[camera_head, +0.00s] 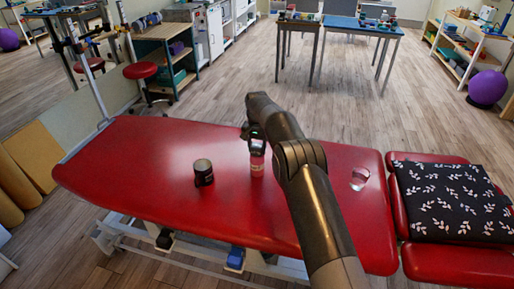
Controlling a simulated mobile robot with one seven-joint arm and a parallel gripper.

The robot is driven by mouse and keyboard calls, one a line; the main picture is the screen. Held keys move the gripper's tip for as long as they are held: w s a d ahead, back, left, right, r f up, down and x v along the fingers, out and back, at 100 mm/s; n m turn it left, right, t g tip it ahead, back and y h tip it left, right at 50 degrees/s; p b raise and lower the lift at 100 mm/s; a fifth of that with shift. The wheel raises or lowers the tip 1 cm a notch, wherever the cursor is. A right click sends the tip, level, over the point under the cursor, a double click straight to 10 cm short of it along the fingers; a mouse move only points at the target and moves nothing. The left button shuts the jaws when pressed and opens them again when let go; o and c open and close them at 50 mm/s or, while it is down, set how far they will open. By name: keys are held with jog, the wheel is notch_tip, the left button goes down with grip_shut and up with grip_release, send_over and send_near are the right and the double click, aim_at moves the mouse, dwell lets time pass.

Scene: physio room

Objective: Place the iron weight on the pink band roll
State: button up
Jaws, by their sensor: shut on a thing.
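A pink upright cylinder (257,169), which looks like the pink band roll, shows directly under the fingers. I cannot tell whether it touches what is held. A short dark cylinder with a pale mark (203,173) stands apart to the left on the table. I cannot tell whether it is the iron weight or a jar.
A clear glass (360,178) stands on the red table (140,165), right of my arm. A black leaf-patterned cushion (450,200) lies on the red headrest section at right. The table's left part is bare. Farther back are desks (340,25), a shelf (165,50) and a red stool (140,70).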

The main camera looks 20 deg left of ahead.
jog(key=shift+f, duration=0.1)
jog(key=o, duration=1.2)
jog(key=shift+c, duration=0.2)
